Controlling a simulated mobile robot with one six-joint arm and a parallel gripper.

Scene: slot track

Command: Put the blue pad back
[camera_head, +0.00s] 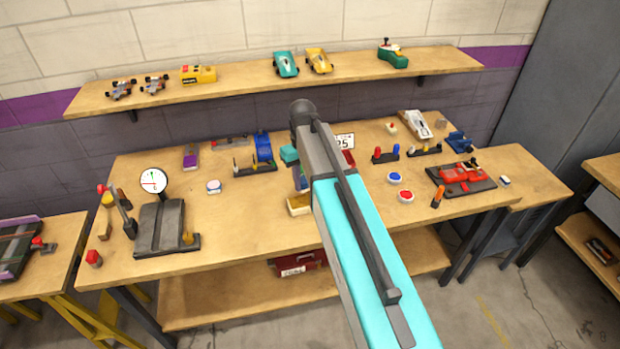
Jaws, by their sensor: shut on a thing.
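My gripper (301,184) is over the middle of the workbench, mostly hidden behind my own arm. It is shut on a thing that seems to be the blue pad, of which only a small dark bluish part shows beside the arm. A small yellow open tray (297,206) sits on the bench just below the gripper, partly covered by the arm. I cannot tell whether the held thing touches the tray.
A blue button (394,178) and a red button (406,196) lie right of my arm. A red car (464,176) is on a dark base farther right. A dial gauge (153,181) stands at left. The bench (240,222) is bare left of the tray.

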